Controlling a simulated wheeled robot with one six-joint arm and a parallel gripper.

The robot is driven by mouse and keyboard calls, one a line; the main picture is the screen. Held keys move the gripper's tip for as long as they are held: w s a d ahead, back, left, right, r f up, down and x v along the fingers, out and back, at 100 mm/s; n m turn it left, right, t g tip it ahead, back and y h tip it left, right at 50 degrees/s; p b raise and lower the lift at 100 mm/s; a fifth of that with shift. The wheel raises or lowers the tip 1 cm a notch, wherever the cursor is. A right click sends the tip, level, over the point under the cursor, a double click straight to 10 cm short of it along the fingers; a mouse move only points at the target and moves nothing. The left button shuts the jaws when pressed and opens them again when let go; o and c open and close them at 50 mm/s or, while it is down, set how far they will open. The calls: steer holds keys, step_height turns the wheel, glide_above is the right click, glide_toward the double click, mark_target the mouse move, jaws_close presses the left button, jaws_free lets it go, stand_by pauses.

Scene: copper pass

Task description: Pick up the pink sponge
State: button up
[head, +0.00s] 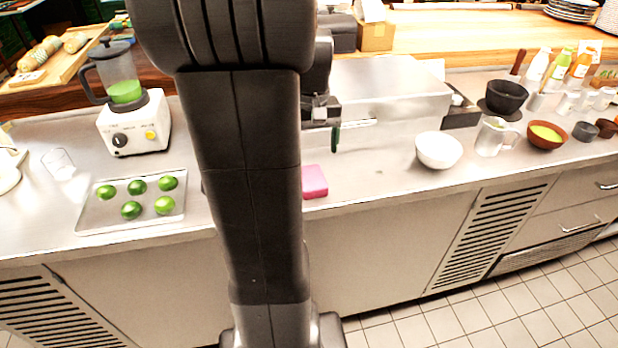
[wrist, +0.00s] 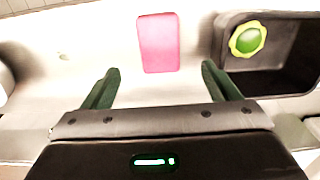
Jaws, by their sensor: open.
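The pink sponge (head: 314,181) lies flat on the steel counter (head: 372,168) near its front edge, just right of my arm in the head view. My arm hides part of the counter beside it. In the wrist view the sponge (wrist: 158,42) is a pink upright rectangle at the top, beyond and between my two green fingers. My gripper (wrist: 160,80) is open with nothing between the fingers, and the sponge is apart from them. In the head view my gripper (head: 336,136) shows partly, above the counter and behind the sponge.
A tray (head: 85,222) with several green fruits and a blender (head: 132,122) stand to the left. A white bowl (head: 438,149) and a clear jug (head: 490,138) stand to the right. In the wrist view a dark recess (wrist: 272,62) holds a green and yellow round thing.

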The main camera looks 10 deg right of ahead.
step_height(320, 180, down, 10)
steer(key=shift+r, duration=0.1)
stand_by(0.4)
steer(key=c, duration=1.1)
steer(key=shift+c, duration=0.2)
steer(key=shift+r, duration=0.1)
step_height(320, 180, up, 10)
steer(key=shift+f, duration=0.1)
